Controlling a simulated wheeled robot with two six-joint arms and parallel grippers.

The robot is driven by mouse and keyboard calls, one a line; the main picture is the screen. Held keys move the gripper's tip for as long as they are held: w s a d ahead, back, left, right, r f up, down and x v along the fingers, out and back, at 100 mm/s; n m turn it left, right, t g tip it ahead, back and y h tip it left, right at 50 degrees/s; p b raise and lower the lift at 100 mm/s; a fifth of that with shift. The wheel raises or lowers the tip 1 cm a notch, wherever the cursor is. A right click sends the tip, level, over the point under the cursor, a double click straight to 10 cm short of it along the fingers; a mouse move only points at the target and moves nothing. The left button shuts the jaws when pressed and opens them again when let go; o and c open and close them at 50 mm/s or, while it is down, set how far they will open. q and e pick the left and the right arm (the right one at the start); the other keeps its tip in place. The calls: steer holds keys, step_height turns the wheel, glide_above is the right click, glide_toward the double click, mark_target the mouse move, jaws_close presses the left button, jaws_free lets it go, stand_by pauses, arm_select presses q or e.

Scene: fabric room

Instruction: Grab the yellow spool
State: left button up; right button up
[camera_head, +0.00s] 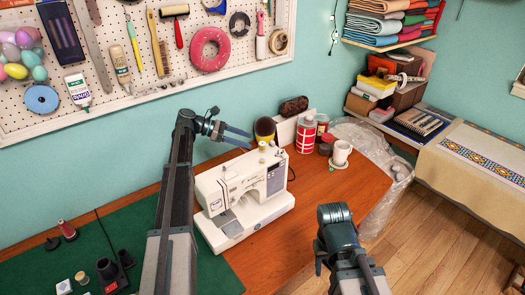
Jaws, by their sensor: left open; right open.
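A yellow, round, spool-like thing with a dark middle (265,128) stands behind the white sewing machine, near the wall. A smaller pale spool (263,146) sits on top of the machine. My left gripper (250,141) is open and empty, its two blue fingers pointing right. In the picture the fingertips are just left of the yellow thing; I cannot tell how far apart they are in depth. My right gripper (336,240) is at the lower right, over the table's front right part. Its fingers are hard to make out, and I see nothing held.
The sewing machine (245,190) stands mid-table. A red spool (67,230) stands on the green mat (135,240). The wooden tabletop (310,220) is clear in front.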

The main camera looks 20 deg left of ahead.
mark_target(262, 147)
arm_select(q)
steer(key=shift+x, duration=1)
